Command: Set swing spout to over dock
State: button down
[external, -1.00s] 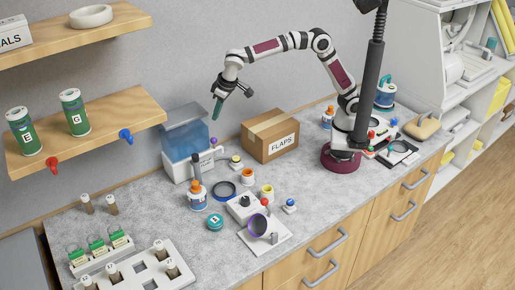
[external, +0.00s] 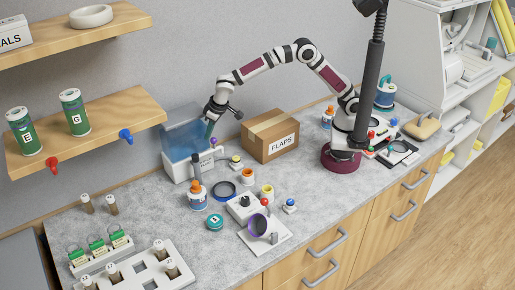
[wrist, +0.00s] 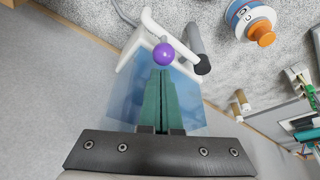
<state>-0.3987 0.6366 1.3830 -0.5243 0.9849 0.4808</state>
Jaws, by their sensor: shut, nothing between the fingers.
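A dispenser with a translucent blue tank (external: 183,138) on a white base stands at the back, left of the cardboard box. A white bent tube (wrist: 150,24), apparently the swing spout, shows at the top of the wrist view. A purple ball knob (wrist: 163,54) sits at the tube; it also shows in the external view (external: 213,141). A grey dark-ended cylinder (wrist: 196,42) is beside the tube. My gripper (external: 209,131) is shut and empty above the dispenser's right side. Its green fingertips (wrist: 163,72) appear close to the knob; contact is unclear. I cannot identify the dock.
The FLAPS box (external: 270,137) stands right of the dispenser. An orange-topped bottle (external: 197,197), a dark ring (external: 223,191) and several small items stand in front. A shelf (external: 85,131) with green cans is at the left. Bare counter (external: 150,205) lies left of the bottle.

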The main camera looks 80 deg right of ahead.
aim_at(212, 141)
jog(key=shift+w+f, duration=0.1)
jog(key=shift+f, duration=0.05)
jog(key=shift+s+a+m+h, duration=0.35)
jog(key=shift+s+m, duration=0.15)
jog(key=shift+m, duration=0.4)
jog(key=shift+s+a, duration=0.1)
jog(key=m, duration=0.1)
jog(key=s+a+m+h, duration=0.1)
jog(key=m, duration=0.1)
jog(key=shift+s+a+g, duration=0.1)
jog(key=shift+a+g, duration=0.1)
jog(key=shift+g, duration=0.2)
jog(key=a+m, duration=0.1)
jog(key=s+a+m, duration=0.1)
jog(key=m, duration=0.1)
jog(key=shift+m+g+h, duration=0.3)
jog(key=shift+g+h, duration=0.05)
jog(key=shift+g, duration=0.05)
jog(key=shift+s+a+m, duration=0.1)
jog(key=shift+a+m, duration=0.45)
jog(key=shift+m, duration=0.15)
jog(key=shift+a, duration=0.9)
